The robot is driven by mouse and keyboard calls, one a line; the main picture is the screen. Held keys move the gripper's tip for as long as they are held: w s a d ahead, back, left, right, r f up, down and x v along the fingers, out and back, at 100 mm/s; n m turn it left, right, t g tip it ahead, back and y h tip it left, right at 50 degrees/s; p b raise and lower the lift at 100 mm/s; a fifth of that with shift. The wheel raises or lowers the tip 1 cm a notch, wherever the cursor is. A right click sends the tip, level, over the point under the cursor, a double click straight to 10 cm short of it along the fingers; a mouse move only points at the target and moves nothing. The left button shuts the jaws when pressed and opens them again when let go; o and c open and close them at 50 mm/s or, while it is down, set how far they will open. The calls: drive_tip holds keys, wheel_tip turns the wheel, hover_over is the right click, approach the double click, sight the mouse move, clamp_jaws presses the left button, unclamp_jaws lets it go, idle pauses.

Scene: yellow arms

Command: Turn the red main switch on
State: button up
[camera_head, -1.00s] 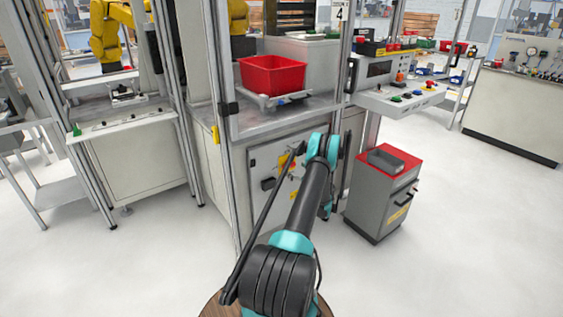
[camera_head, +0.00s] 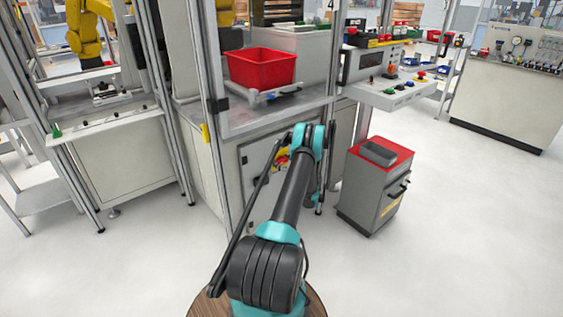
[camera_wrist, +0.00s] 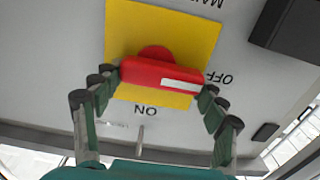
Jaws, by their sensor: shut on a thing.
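The red main switch (camera_wrist: 150,73) is a bar handle on a yellow plate (camera_wrist: 185,30), seen close in the wrist view. The handle lies nearly crosswise, and its white stripe is on the right half, toward the OFF label. The ON label is below the handle in this upside-down view. My gripper (camera_wrist: 160,84) is shut on the handle, with a finger at each end of it. In the head view the switch (camera_head: 282,159) is a small red and yellow patch, partly behind my arm. My fingers are hard to make out there.
The switch is on a grey cabinet front (camera_head: 258,160) below a worktop with a red bin (camera_head: 262,70). A dark box (camera_wrist: 287,28) stands out from the panel near the switch. A grey drawer cabinet (camera_head: 370,190) is to the right. Open floor lies beyond it.

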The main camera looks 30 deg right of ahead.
drive_tip(key=shift+c, duration=0.2)
drive_tip(key=m, duration=0.4)
drive_tip(key=shift+d+r+m, duration=0.1)
drive_tip(key=shift+d+m, duration=0.15)
drive_tip(key=shift+m, duration=0.15)
drive_tip(key=m, duration=0.4)
drive_tip(key=shift+d+m, duration=0.3)
drive_tip(key=m, duration=0.4)
drive_tip(key=shift+d, duration=0.25)
drive_tip(key=shift+d+f+m, duration=0.1)
drive_tip(key=shift+m, duration=1)
drive_tip(key=shift+d+f+m, duration=0.1)
drive_tip(key=shift+m, duration=1)
drive_tip(key=o, duration=1.2)
drive_tip(key=shift+c, duration=0.2)
